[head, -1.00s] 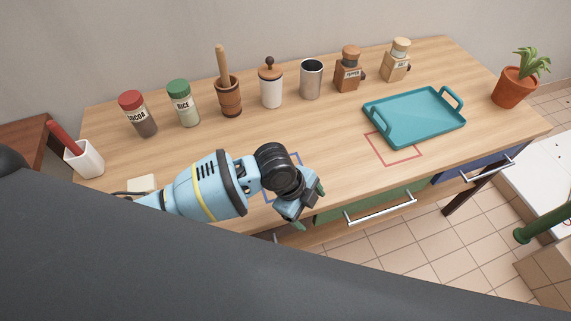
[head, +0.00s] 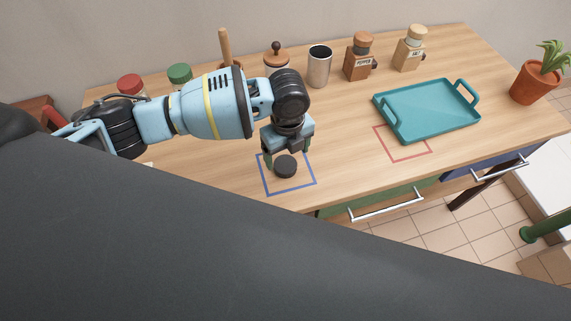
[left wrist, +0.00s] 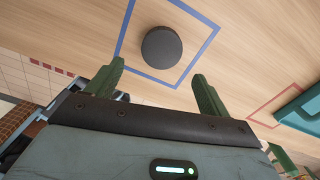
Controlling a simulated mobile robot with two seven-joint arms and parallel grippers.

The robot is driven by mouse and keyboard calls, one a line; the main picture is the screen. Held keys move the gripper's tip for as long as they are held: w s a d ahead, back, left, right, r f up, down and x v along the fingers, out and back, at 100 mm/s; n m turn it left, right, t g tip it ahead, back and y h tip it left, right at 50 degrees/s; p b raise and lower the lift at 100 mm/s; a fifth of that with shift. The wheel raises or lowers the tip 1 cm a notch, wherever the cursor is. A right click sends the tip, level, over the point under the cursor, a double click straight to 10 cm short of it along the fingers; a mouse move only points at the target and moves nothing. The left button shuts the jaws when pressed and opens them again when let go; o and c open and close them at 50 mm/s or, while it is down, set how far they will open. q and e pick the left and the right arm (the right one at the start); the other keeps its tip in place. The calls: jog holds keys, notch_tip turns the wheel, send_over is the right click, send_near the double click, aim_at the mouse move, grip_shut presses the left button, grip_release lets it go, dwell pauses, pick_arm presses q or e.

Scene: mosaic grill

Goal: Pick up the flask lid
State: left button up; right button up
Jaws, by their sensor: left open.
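The flask lid, a dark round disc (head: 285,166), lies flat on the wooden counter inside a blue square outline (head: 313,172). My left gripper (head: 287,153) is open and empty, with its green fingers above the counter just behind the lid in the head view. In the left wrist view the lid (left wrist: 162,44) lies beyond the open fingertips (left wrist: 158,70), roughly centred between them and apart from them. The open steel flask (head: 319,68) stands upright at the back of the counter. My right gripper is not in view.
A teal tray (head: 380,103) stands to the right, partly over a red square outline (head: 430,147). Pepper (head: 359,60) and salt (head: 408,50) containers stand at the back. My left arm partly hides the jars at the left. A potted plant (head: 535,82) stands at the right end.

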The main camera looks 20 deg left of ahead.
aim_at(286, 165)
pick_arm(q)
jog(key=shift+w+a+f, duration=0.1)
jog(key=shift+f, duration=1.3)
jog(key=shift+w+a+f, duration=0.1)
jog(key=shift+f, duration=1.25)
jog(key=c, duration=1.1)
jog(key=shift+o, duration=0.2)
jog(key=shift+r, duration=0.1)
jog(key=shift+r, duration=0.45)
jog(key=r, duration=0.2)
jog(key=shift+s+a+r, duration=0.3)
jog(key=shift+a, duration=0.05)
jog(key=s+a, duration=0.3)
jog(key=s+a+r, duration=0.1)
jog(key=s+a, duration=0.2)
jog(key=s, duration=0.1)
jog(key=s+a, duration=0.4)
jog(key=shift+s+r+p, duration=0.2)
jog(key=shift+p, duration=0.1)
